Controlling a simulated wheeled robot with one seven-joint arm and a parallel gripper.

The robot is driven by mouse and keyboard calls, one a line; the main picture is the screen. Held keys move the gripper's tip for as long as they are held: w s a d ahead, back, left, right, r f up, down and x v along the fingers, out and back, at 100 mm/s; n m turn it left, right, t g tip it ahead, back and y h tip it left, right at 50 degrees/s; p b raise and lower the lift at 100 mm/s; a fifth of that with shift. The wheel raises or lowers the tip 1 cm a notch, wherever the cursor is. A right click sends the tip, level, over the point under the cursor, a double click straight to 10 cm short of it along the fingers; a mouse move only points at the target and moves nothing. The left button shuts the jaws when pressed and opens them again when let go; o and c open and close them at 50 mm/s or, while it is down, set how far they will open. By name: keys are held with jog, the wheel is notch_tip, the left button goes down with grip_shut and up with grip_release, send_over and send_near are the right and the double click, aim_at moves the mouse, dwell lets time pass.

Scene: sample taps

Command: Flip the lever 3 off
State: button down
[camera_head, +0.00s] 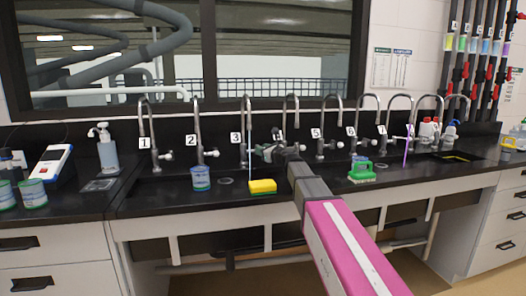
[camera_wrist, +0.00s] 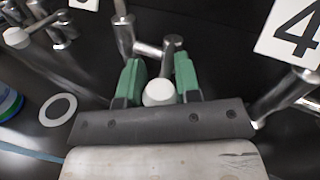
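Tap 3 (camera_head: 248,120) is a chrome gooseneck on the counter, beside the number 3 label (camera_head: 235,137). A thin blue stream (camera_head: 250,155) runs down from its spout. In the head view my gripper (camera_head: 275,150) is at the right of tap 3, hiding its lever. In the wrist view the green fingers (camera_wrist: 158,72) stand apart, one on each side of a white round lever knob (camera_wrist: 159,93) on a chrome tap, which looks like tap 3. I cannot tell whether either finger touches the knob. The 4 label (camera_wrist: 295,32) is to the right.
Tap 4 (camera_head: 292,110) stands close on the right, tap 2 (camera_head: 197,120) on the left. A yellow sponge (camera_head: 262,186), a blue-labelled container (camera_head: 201,178) and a green object (camera_head: 362,171) sit along the counter front. A purple stream (camera_head: 407,145) shows farther right.

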jog(key=shift+s+a+m+t+h, duration=0.25)
jog(key=shift+a+m+t+h, duration=0.15)
jog(key=shift+m+t+h, duration=0.25)
jog(key=shift+a+m+t+h, duration=0.35)
jog(key=shift+m+t+h, duration=0.4)
jog(key=shift+h, duration=0.5)
jog(key=c, duration=0.8)
grip_release()
jog(key=shift+s, duration=0.1)
jog(key=v, duration=1)
jog(key=shift+s+d, duration=0.15)
jog(key=shift+s, duration=0.2)
